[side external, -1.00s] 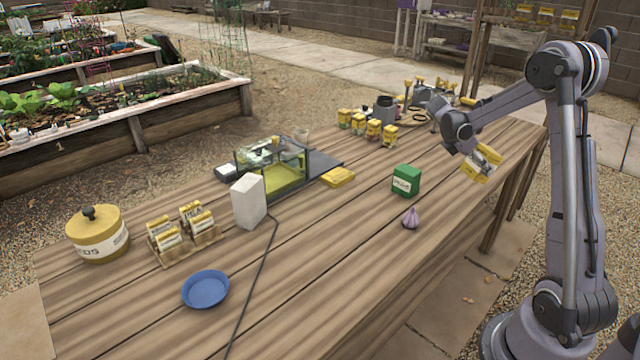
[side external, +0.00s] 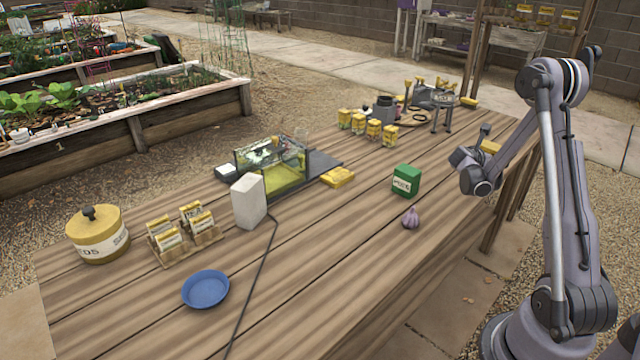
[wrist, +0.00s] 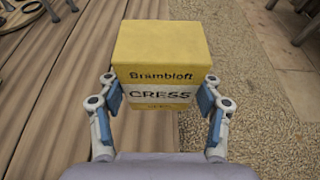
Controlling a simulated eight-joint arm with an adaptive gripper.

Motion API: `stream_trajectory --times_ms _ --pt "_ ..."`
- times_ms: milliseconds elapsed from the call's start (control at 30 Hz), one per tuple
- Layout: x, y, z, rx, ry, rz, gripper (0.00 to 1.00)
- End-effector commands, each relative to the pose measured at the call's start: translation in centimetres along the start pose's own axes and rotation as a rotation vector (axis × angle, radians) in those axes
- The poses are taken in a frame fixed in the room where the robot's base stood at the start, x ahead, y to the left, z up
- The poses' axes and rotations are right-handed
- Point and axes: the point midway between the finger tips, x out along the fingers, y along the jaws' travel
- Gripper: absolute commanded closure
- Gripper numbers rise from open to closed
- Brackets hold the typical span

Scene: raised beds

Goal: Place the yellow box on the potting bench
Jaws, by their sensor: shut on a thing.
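The yellow box (wrist: 160,52) fills the middle of the wrist view and has a white band reading CRESS. My gripper (wrist: 160,97) is shut on it, with a blue-padded finger on each side. In the side external view only a small yellow part of the box (side external: 490,147) shows past my arm, near the bench's right edge. The potting bench (side external: 330,250) is a long wooden plank table. In the wrist view its planks lie left of the box and gravel lies right of it.
A green box (side external: 406,180) and a purple bulb (side external: 411,218) stand on the bench left of my arm. Several small yellow packets (side external: 367,127) and a metal stand (side external: 442,112) are farther back. Bare planks lie around the green box and the bulb.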

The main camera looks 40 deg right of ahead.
Motion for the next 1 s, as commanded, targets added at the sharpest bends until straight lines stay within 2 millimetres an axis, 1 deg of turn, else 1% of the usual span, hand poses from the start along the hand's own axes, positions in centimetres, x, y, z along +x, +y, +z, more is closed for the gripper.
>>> stream_trajectory --times_ms 33,200,300,400,567,700,800,1000 --pt "0.1 1.2 -0.7 -0.001 0.0 0.003 0.69" --pt "0.5 4.4 -2.5 0.0 0.0 0.001 0.69" --pt "0.7 5.8 -3.4 0.0 0.0 0.0 0.69" --pt "0.8 6.5 -3.9 0.0 0.0 -0.001 0.69" --pt "1.1 6.9 -4.7 0.001 0.0 -0.003 0.69" --pt "1.8 6.9 -6.4 0.002 0.0 -0.002 0.69" --pt "2.2 6.9 -7.3 0.001 0.0 -0.002 0.69" --pt "2.4 6.8 -7.8 0.001 0.0 -0.002 0.69"
